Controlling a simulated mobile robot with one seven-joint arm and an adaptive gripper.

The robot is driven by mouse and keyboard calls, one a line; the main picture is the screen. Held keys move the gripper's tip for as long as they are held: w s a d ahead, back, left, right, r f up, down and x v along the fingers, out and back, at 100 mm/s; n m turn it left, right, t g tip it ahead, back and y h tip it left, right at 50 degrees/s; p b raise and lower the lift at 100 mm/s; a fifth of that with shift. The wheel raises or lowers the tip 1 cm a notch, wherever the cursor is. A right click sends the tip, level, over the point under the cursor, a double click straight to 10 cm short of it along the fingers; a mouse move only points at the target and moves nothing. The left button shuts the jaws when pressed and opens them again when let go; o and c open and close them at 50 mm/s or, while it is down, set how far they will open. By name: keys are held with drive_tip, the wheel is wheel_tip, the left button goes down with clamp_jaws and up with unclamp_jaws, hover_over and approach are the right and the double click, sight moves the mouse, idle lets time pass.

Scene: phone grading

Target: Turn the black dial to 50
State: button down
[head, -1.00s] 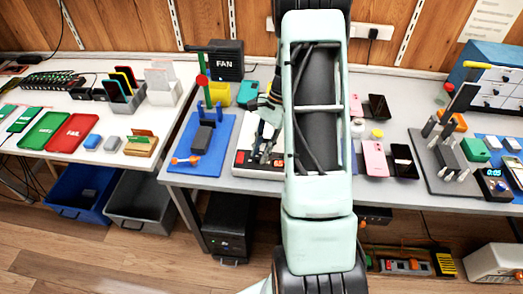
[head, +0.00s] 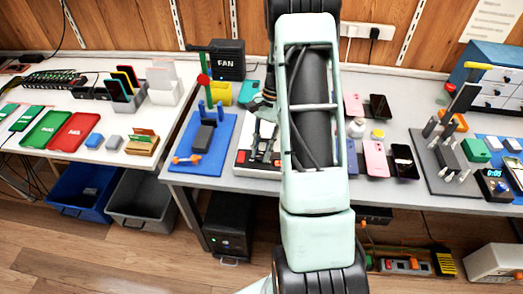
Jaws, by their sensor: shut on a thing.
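My arm covers the right part of the device.
Left of the device is a blue mat (head: 215,168) with a dark fixture and an orange-handled tool. Pink and black phones (head: 375,158) and small jars lie right of my arm. A black FAN box (head: 227,62) stands behind.

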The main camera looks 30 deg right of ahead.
drive_tip(key=c, duration=1.7)
unclamp_jaws()
drive_tip(key=shift+c, duration=0.2)
drive_tip(key=v, duration=1.2)
